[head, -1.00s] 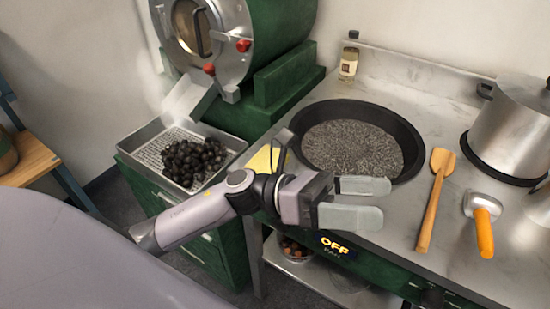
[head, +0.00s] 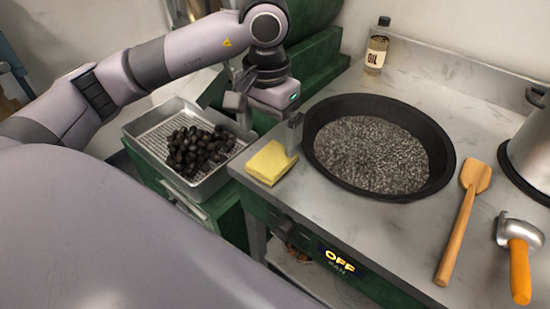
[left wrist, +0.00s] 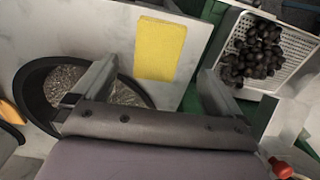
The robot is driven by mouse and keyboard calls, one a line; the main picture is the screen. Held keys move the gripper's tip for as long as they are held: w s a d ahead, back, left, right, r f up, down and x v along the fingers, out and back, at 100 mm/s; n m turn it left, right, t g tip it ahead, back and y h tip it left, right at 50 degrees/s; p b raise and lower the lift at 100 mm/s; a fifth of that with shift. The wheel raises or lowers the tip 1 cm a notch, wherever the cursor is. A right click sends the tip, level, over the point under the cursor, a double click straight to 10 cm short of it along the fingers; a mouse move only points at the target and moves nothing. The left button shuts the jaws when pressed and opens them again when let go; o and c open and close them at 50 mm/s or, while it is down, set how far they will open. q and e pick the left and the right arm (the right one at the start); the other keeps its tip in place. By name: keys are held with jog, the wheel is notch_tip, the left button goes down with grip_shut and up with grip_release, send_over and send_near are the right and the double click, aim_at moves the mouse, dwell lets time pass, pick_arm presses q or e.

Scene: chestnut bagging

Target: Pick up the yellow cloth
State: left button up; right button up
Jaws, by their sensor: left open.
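The yellow cloth (head: 270,162) lies folded on the left end of the metal counter, between the chestnut tray and the black pan. My left gripper (head: 268,128) is above and just behind the cloth in the head view, its two fingers pointing down and spread apart. In the left wrist view the cloth (left wrist: 160,50) shows between the two open fingers (left wrist: 150,88), with nothing held. I cannot tell the exact height of the fingers over the cloth. My right gripper is not in view.
The black pan (head: 312,160) of dark grains sits close right of the cloth. A metal tray (head: 150,135) with dark chestnuts (head: 198,150) is to the left.

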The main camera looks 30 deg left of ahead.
aim_at(271, 160)
pick_arm(q)
notch_tip(271, 160, down, 6)
jog(key=shift+w+d+f+p, duration=0.15)
jog(key=shift+f+p, duration=0.1)
jog(key=shift+p, duration=0.15)
jog(key=c, duration=1)
jog(key=shift+c, duration=0.2)
